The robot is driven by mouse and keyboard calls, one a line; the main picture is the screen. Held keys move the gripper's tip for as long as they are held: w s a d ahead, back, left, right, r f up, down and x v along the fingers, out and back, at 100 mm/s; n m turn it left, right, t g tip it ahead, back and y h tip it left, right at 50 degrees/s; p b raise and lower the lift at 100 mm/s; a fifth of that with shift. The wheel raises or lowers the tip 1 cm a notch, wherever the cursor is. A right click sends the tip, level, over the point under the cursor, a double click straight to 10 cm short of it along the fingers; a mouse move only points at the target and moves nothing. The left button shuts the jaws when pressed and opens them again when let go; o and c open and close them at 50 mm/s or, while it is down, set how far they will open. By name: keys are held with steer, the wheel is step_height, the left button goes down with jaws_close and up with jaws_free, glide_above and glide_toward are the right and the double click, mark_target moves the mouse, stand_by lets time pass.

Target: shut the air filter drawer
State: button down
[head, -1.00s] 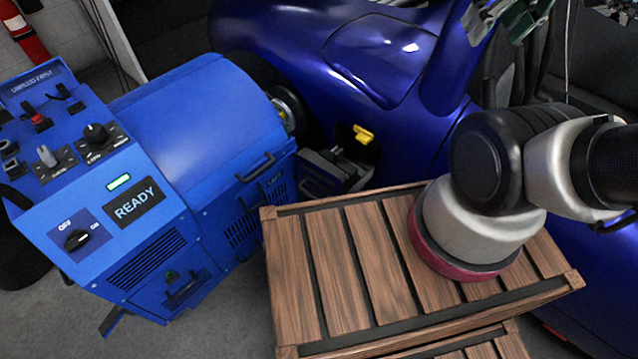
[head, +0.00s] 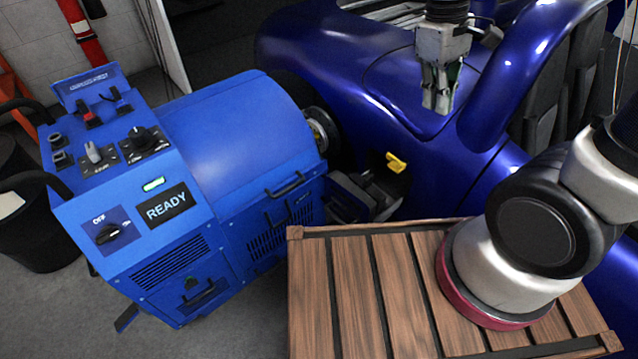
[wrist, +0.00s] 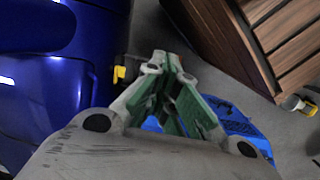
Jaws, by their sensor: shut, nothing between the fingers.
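The blue dynamometer cabinet (head: 190,200) stands at left in the head view, with a READY display. A small panel with a handle (head: 197,292) is low on its front face. Another handle (head: 276,214) is on its vented side. No label marks either as the air filter drawer, and I cannot tell if one stands out. My gripper (head: 438,108) is shut and empty, pointing down in front of the blue car, right of the cabinet and well apart from it. In the wrist view, its fingers (wrist: 165,65) meet, and a blue surface shows partly behind them.
My arm's base sits on a slatted wooden surface (head: 345,290) at lower right. The blue car (head: 390,60) fills the back. A yellow part (head: 396,162) is beside the car. A black bin (head: 40,225) stands at left. Grey floor lies before the cabinet.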

steer(key=w+a+f+n+t+h, duration=0.3)
steer(key=a+f+n, duration=0.75)
steer(key=f, duration=0.65)
steer(key=w+a+f+n+t+h, duration=0.2)
steer(key=w+a+f+n+h, duration=0.35)
steer(key=a+f, duration=0.95)
steer(key=w+a+f+n+t+y, duration=0.2)
steer(key=a+f+n+y, duration=0.2)
steer(key=w+d+f, duration=0.6)
steer(key=d, duration=0.2)
steer(key=shift+w+d+f, duration=0.25)
steer(key=shift+w+d, duration=0.1)
steer(key=shift+w, duration=0.05)
steer(key=shift+h, duration=0.25)
steer(key=w+d, duration=0.4)
steer(key=d, duration=0.1)
steer(key=w+d, duration=0.4)
steer(key=d, duration=0.2)
steer(key=w+d, duration=0.4)
steer(key=d, duration=0.2)
steer(key=shift+w+r, duration=0.1)
steer(key=shift+w, duration=0.1)
steer(key=shift+w+d, duration=0.1)
steer(key=shift+d, duration=0.05)
